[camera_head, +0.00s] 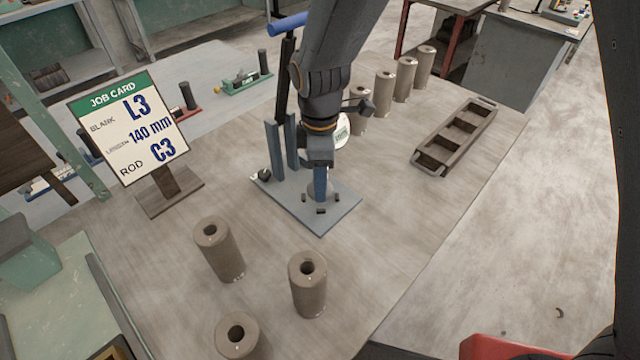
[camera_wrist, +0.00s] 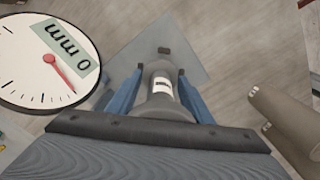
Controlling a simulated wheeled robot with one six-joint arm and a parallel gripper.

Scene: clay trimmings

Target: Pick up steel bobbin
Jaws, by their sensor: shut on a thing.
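The steel bobbin (camera_wrist: 158,100) is a grey, waisted metal piece with a small white label, seen in the wrist view between my two blue fingers. My gripper (camera_wrist: 160,78) is shut on it. In the head view my gripper (camera_head: 320,192) points down over the blue-grey plate of a gauge stand (camera_head: 338,212). There the bobbin is mostly hidden behind the fingers, with only a bit of its grey rim showing. I cannot tell whether it touches the plate.
A dial gauge (camera_wrist: 48,62) reading 0 mm is close to my gripper. Brown hollow cylinders (camera_head: 308,285) stand in front and several more (camera_head: 384,92) behind. A slotted tray (camera_head: 455,138) lies to the right, and a job card (camera_head: 128,127) stands left. The bench's right front is clear.

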